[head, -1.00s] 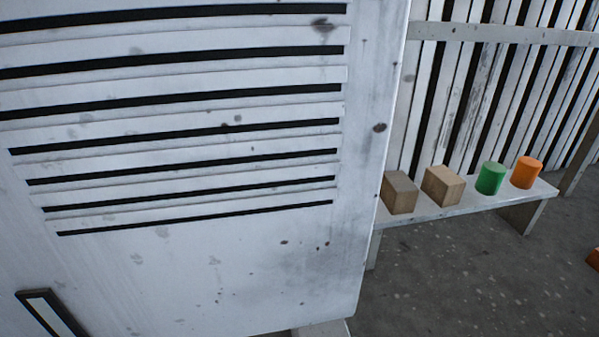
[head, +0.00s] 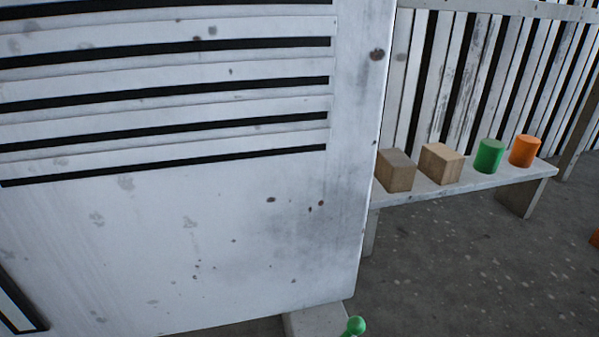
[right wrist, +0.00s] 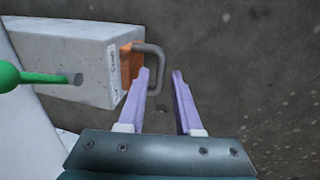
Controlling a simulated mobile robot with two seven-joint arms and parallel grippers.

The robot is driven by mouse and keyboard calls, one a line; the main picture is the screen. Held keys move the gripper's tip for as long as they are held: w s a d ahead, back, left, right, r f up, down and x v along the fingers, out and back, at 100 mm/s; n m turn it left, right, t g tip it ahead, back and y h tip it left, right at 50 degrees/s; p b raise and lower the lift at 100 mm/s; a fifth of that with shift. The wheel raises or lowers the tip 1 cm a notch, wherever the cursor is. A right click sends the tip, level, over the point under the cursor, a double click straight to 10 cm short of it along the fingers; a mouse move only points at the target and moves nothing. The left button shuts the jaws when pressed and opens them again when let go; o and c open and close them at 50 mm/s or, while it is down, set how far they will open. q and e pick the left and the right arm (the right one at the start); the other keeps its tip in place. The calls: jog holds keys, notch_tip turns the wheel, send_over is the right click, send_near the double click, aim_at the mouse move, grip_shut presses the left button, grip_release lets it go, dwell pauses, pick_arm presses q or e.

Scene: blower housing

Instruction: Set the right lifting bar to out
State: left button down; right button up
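A grey U-shaped handle (right wrist: 158,65) sticks out of an orange block (right wrist: 131,66) at the end of a concrete base beam (right wrist: 85,55); it looks like the right lifting bar. A small label (right wrist: 112,68) beside it is too small to read. My right gripper (right wrist: 161,77) is open, its purple fingertips close to the handle. The handle's outer part shows between the fingertips, and the left finger overlaps its lower end; I cannot tell if they touch. In the head view the handle and right gripper are out of frame. My left gripper is not in view.
A green rod with a ball end (right wrist: 30,77) juts out near the beam; its green ball (head: 355,326) shows in the head view. The white louvred housing (head: 200,230) fills the left. A bench (head: 470,186) holds two wooden blocks, a green cylinder and an orange one.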

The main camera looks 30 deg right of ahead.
grip_shut()
dwell(1.1)
